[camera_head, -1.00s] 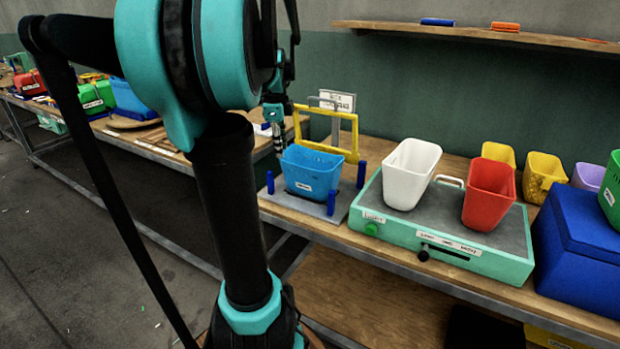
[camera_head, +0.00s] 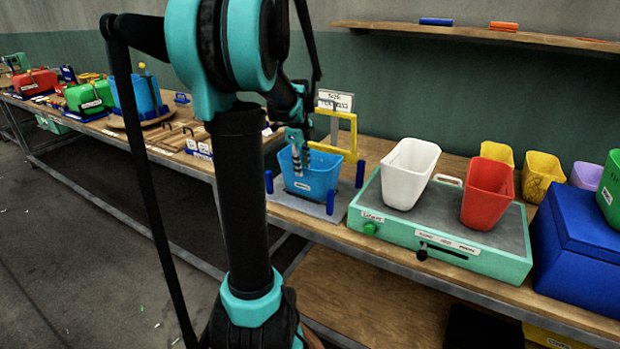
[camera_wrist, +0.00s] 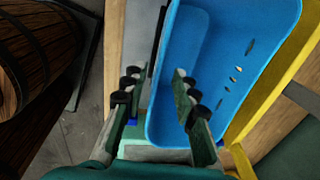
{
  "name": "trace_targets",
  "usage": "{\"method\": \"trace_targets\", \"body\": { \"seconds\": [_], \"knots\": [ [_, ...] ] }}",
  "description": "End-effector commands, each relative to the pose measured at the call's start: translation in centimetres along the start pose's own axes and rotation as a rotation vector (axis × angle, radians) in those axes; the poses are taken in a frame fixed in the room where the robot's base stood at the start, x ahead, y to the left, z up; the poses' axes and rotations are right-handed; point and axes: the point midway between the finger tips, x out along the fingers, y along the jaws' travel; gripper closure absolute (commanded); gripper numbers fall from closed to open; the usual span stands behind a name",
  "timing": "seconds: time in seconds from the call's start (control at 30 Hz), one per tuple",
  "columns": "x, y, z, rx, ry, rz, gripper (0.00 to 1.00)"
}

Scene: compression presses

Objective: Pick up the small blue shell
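The small blue shell (camera_head: 315,178) is an open-topped tub standing upright on a grey plate with blue posts, in front of a yellow frame. My gripper (camera_head: 299,163) is at its left rim, pointing down, in the head view. In the wrist view the blue shell (camera_wrist: 225,60) fills the middle and right. My gripper (camera_wrist: 157,80) is open there, with one finger outside the shell's near wall and the other over its inside. The wall lies between the fingers; I cannot tell that either finger touches it.
The yellow frame (camera_head: 338,150) stands close behind the shell. To the right, a white tub (camera_head: 409,173) and a red tub (camera_head: 488,192) stand on a green-sided press (camera_head: 440,248). A blue box (camera_head: 582,247) is further right. A larger blue tub (camera_head: 147,97) stands far left.

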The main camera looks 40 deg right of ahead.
Motion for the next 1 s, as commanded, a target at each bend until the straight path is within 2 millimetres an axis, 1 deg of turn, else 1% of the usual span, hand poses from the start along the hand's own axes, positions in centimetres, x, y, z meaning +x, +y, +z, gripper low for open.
{"method": "trace_targets", "body": {
  "seconds": [0.17, 0.4, 0.5, 0.77, 0.87, 1.0],
  "knots": [
    [1.1, 0.0, 0.0, 0.0, 0.0, 0.0, 0.72],
    [4.5, 0.1, -0.1, -0.001, 0.0, 0.0, 0.72],
    [5.3, 0.2, -0.1, -0.001, 0.0, 0.0, 0.72],
    [5.5, 0.2, -0.1, -0.001, 0.0, 0.0, 0.72],
    [5.5, 0.2, -0.1, -0.001, 0.0, 0.0, 0.83],
    [5.5, 0.2, -0.1, -0.001, 0.0, 0.0, 1.0]
  ]
}}
